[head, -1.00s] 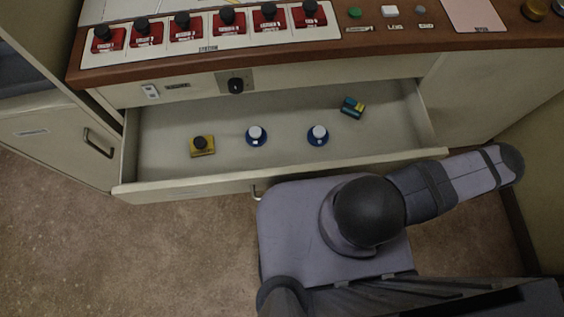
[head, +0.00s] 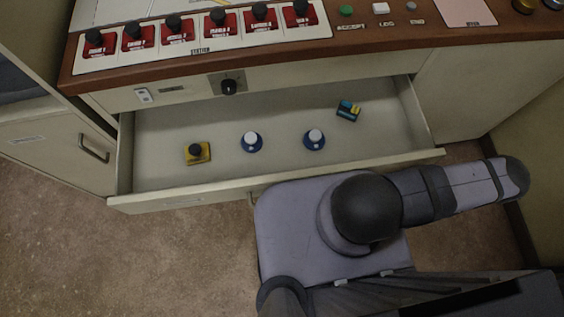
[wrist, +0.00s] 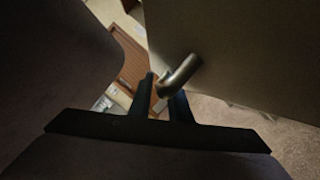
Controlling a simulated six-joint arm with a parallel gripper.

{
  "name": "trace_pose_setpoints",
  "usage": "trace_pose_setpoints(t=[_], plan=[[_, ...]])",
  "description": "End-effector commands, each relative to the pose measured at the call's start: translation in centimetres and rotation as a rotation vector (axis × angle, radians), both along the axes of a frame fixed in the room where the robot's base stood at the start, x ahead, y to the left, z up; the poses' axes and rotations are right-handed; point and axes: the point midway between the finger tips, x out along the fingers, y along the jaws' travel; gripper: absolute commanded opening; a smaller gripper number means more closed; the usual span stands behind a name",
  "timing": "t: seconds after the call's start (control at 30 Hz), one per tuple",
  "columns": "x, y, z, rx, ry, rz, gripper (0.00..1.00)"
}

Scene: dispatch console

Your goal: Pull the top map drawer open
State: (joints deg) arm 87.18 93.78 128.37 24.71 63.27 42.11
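The top map drawer (head: 160,198) stands well open below the console in the head view. Its inside shows, and its front panel faces the floor side. A piece of its metal handle (head: 251,198) shows at the front, beside my arm. In the wrist view, the metal handle (wrist: 180,74) reaches in between the two dark fingers of my gripper (wrist: 164,104), which look closed on it. The drawer's pale front (wrist: 245,50) fills the upper right there. In the head view my arm covers my gripper.
A cabinet (head: 55,145) stands left. Carpet is clear at lower left.

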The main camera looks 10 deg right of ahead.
Motion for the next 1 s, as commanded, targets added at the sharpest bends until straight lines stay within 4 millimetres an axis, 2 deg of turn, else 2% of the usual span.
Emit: trace_pose_setpoints(t=[0.6, 0.97, 1.0], plan=[[-2.1, -6.2, -1.5, -0.003, 0.001, -0.003, 0.17], [-2.4, -6.7, -1.5, -0.002, 0.001, -0.001, 0.17], [-2.4, -6.7, -1.5, -0.002, 0.001, -0.001, 0.12]])
